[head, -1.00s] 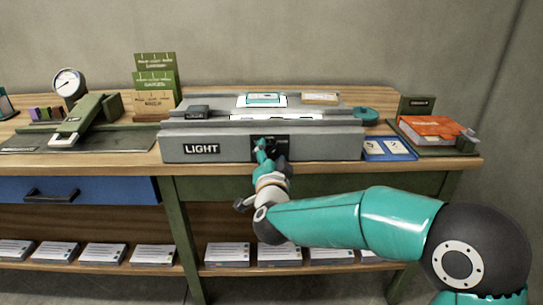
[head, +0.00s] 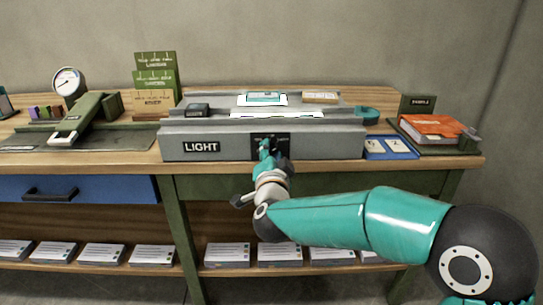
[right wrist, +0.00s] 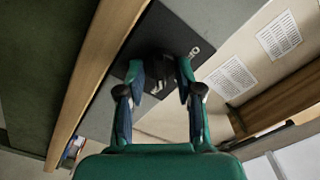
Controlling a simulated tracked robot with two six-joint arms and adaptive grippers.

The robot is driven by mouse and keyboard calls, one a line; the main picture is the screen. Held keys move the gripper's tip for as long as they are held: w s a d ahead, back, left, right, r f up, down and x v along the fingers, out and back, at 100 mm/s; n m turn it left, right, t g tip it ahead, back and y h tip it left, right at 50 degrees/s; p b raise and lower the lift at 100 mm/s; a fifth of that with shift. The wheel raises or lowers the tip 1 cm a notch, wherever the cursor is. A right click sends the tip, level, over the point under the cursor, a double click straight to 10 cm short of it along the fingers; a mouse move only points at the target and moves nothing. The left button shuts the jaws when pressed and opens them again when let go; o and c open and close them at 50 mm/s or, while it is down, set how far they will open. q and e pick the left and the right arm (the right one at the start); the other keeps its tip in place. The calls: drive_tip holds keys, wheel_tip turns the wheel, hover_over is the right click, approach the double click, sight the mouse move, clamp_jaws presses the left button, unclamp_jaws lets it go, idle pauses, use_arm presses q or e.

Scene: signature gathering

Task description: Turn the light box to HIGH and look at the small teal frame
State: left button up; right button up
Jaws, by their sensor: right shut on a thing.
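The grey light box (head: 228,147), marked LIGHT, stands on the bench. On its front is a black panel (head: 284,139) with small white markings that I cannot read. My right gripper (head: 268,147) is at this panel, and in the right wrist view (right wrist: 158,78) its fingers are shut on a dark knob (right wrist: 158,62). Which marking the knob points to is hidden by the fingers. The small teal frame (head: 264,99) lies on top of the box, on a bright white patch. A bright strip (head: 276,115) shows in front of it. My left gripper is not in view.
A small dark block (head: 197,110) and a tan label (head: 320,97) sit on the box. A teal ring-like thing (head: 366,115), a blue tray (head: 389,148) and an orange book (head: 432,128) are at right. A dial gauge (head: 68,82) stands at left.

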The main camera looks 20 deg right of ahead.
drive_tip(key=o, duration=1.1)
drive_tip(key=shift+f, duration=0.1)
drive_tip(key=shift+o, duration=0.2)
drive_tip(key=v, duration=1.2)
drive_tip(key=shift+d, duration=0.1)
